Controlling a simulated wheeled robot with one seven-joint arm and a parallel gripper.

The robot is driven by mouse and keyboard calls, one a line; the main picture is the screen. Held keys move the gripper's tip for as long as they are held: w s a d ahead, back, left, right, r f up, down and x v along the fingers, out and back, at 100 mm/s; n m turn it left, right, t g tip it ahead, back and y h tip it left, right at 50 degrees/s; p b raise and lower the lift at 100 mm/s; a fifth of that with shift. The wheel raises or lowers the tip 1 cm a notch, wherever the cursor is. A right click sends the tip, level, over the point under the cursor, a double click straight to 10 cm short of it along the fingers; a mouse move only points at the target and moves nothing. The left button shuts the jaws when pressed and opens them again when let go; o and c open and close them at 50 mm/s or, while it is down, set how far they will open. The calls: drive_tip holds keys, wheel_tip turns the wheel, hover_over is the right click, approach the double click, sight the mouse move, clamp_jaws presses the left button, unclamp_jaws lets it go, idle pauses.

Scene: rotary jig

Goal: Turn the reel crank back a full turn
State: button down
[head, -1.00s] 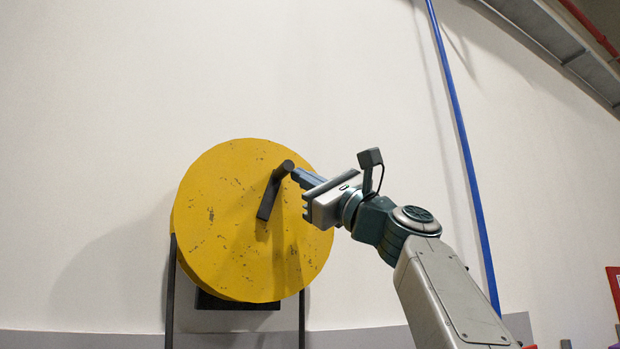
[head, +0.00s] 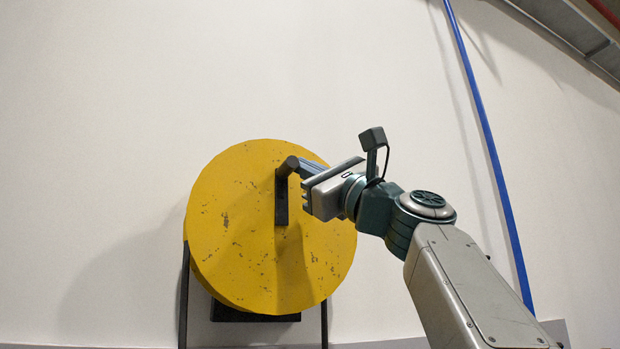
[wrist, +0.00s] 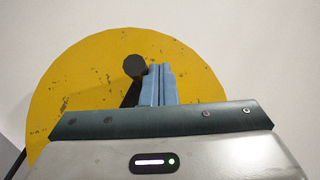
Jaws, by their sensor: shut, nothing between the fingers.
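The reel (head: 235,255) is a large yellow disc with dark chipped spots, upright in front of the wall. Its dark crank arm (head: 281,205) points upward from the middle, with a round handle (head: 288,166) sticking out at the top. The handle also shows as a dark round end in the wrist view (wrist: 135,66). My gripper (head: 302,168) has its blue fingers together and empty, just right of the handle. In the wrist view the shut fingers (wrist: 158,82) lie close against the handle's right side; I cannot tell whether they touch.
Dark stand legs (head: 185,295) hold the reel on both sides, with a dark block (head: 255,313) below it. A blue pipe (head: 490,150) runs down the pale wall at right. The space left of and above the reel is clear.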

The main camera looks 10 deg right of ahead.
sight(299, 163)
drive_tip(key=shift+s+a+r, duration=0.25)
drive_tip(key=shift+s+a, duration=0.15)
drive_tip(key=shift+a, duration=0.1)
drive_tip(key=shift+a+p, duration=0.15)
drive_tip(key=shift+p, duration=0.15)
drive_tip(key=shift+s+a+r+n+g+y+p, duration=0.15)
drive_tip(key=shift+a+n+g+y+p, duration=0.15)
drive_tip(key=shift+a+n+g+p, duration=0.5)
drive_tip(key=shift+n+g, duration=0.3)
drive_tip(key=shift+n, duration=0.5)
